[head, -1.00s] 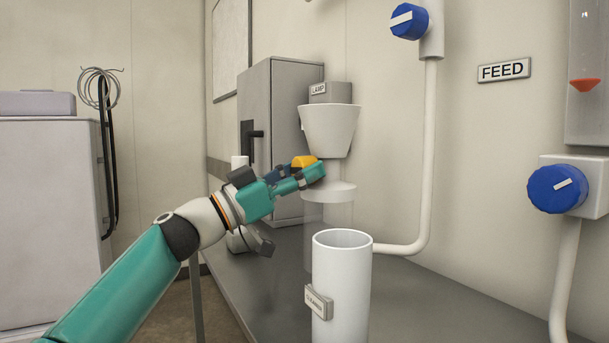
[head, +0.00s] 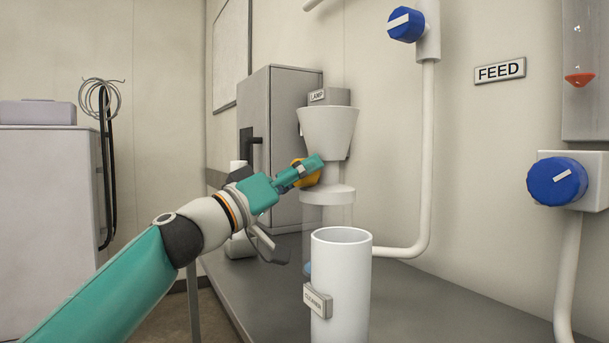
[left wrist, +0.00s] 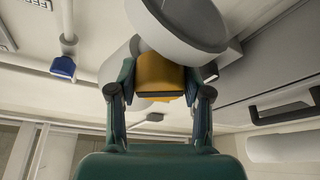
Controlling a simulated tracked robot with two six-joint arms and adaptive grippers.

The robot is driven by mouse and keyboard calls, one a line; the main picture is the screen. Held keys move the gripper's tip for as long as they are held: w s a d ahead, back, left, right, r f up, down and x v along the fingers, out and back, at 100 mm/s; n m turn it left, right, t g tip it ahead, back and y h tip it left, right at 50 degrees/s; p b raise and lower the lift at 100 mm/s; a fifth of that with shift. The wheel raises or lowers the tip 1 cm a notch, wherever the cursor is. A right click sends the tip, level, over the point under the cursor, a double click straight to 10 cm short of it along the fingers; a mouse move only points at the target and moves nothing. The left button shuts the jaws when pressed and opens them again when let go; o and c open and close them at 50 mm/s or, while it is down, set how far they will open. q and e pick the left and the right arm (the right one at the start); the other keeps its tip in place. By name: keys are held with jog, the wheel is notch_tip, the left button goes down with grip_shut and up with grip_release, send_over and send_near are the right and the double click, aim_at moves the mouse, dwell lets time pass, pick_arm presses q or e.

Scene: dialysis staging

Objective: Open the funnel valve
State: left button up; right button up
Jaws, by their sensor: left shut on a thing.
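The pale funnel (head: 328,128) stands upright above a white collar (head: 326,195) and a clear tube (head: 340,216). Its yellow-orange valve handle (head: 301,178) is at the funnel's neck, partly hidden by my fingers. My left gripper (head: 307,172) is shut on the handle, its fingers tilted up to the right. In the left wrist view the handle (left wrist: 160,75) sits between my two fingers, below the round pale underside of the funnel (left wrist: 180,25). A small blue patch (head: 307,268) shows low beside the white cylinder; I cannot tell what it is. My right gripper is out of view.
An open white cylinder (head: 341,280) with a small label stands in front of the funnel. A grey cabinet (head: 283,130) is behind. Two blue knobs (head: 406,24) (head: 557,182) and a FEED sign (head: 500,70) are on the right. The grey bench (head: 420,300) is clear at right front.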

pick_arm(q)
jog(key=shift+w+a+r, duration=0.1)
jog(key=shift+a, duration=0.15)
jog(key=o, duration=1.2)
jog(key=shift+c, duration=0.2)
jog(key=shift+d, duration=0.1)
jog(key=v, duration=1.2)
